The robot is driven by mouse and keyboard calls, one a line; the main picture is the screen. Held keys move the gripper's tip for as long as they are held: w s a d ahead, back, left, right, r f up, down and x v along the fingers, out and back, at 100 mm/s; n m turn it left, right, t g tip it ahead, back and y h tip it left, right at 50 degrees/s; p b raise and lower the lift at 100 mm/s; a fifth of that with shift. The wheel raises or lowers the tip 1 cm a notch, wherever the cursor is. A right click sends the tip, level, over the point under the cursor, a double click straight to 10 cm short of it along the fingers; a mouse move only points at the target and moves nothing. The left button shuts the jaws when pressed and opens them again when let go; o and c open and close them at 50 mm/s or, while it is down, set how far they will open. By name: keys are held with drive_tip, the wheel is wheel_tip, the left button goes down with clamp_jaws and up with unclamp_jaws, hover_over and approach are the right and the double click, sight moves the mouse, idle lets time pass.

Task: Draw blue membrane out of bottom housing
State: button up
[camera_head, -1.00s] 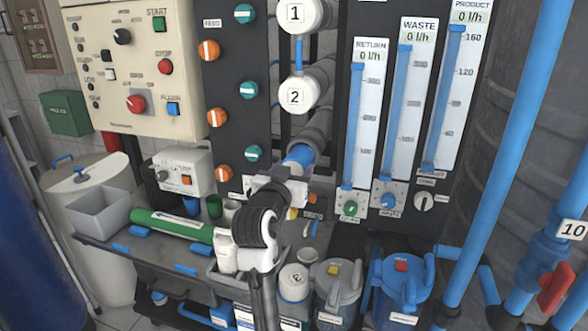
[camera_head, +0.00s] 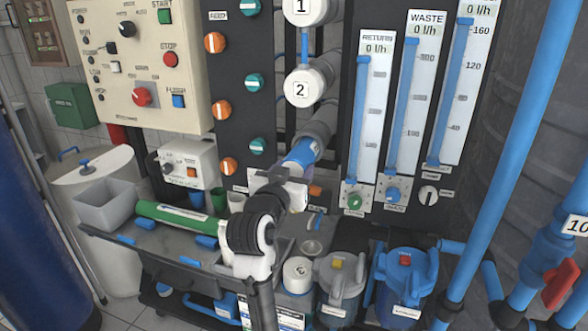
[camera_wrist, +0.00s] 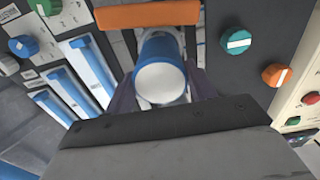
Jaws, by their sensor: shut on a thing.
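The blue membrane (camera_head: 300,155) is a blue cylinder. It sticks out of the open lower end of the grey bottom housing (camera_head: 318,127), below the caps marked 1 and 2. Its upper part is hidden inside the housing. My gripper (camera_head: 286,180) is shut on the membrane's exposed lower part. In the wrist view, the membrane (camera_wrist: 160,50) shows its round white end face toward the camera, between the two dark fingers of my gripper (camera_wrist: 163,88). How deep it still sits in the housing cannot be told.
A green tube (camera_head: 180,218) lies on the bench beside a grey bin (camera_head: 105,204). Flow meters (camera_head: 362,120) stand right of the housings, and valve knobs (camera_head: 229,166) sit on the panel to the left. Lidded filter canisters (camera_head: 402,280) stand below right.

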drive_tip(key=shift+v, duration=1.7)
drive_tip(key=o, duration=1.2)
drive_tip(key=shift+f, duration=0.1)
drive_tip(key=b+v, duration=0.5)
drive_tip(key=v, duration=0.4)
drive_tip(key=shift+s+a+f+b, duration=0.1)
drive_tip(key=shift+f+b, duration=0.05)
drive_tip(key=shift+b, duration=0.25)
